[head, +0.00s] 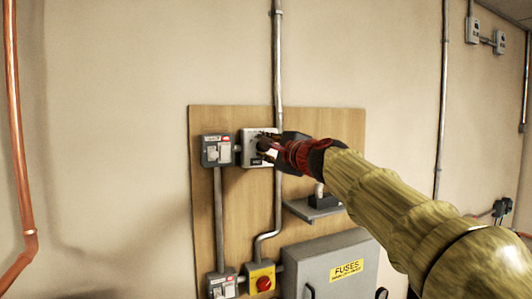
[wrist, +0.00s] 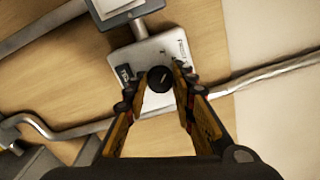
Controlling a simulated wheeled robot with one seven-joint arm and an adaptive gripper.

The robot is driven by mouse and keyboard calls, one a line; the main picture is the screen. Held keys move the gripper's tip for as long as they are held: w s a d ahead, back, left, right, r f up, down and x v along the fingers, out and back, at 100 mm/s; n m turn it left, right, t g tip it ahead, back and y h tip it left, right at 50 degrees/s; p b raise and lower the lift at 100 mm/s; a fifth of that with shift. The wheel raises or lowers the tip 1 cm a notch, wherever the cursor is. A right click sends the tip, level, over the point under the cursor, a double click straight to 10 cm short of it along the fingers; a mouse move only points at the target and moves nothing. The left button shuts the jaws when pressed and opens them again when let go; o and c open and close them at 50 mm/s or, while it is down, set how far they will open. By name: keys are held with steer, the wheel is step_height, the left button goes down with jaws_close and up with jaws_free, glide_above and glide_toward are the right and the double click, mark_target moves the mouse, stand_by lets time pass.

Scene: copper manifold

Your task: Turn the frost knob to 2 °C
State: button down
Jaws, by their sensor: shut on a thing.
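The frost knob (wrist: 160,79) is a round black knob with a short pale mark, on the white control box (wrist: 150,52) in the wrist view. In the head view the box (head: 248,155) sits on the wooden board's upper part, and my gripper mostly hides the knob. My gripper (head: 267,146) reaches it from the right. In the wrist view my gripper (wrist: 157,85) has one finger on each side of the knob, shut on it. The box has a small dark display (wrist: 124,72); its reading and any scale are too small to read.
A grey switch box (head: 217,150) is left of the white box on the wooden board (head: 340,122). Metal conduit (head: 278,60) runs above. Below are a small shelf (head: 318,210), a yellow box with a red button (head: 263,284) and a grey fuse cabinet (head: 330,265).

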steer(key=shift+f+n+b, duration=0.2)
steer(key=shift+n+b, duration=0.9)
steer(key=shift+n, duration=0.5)
steer(key=c, duration=1.8)
jaws_free()
steer(key=shift+o, duration=0.2)
steer(key=shift+r, duration=0.1)
steer(key=v, duration=1.2)
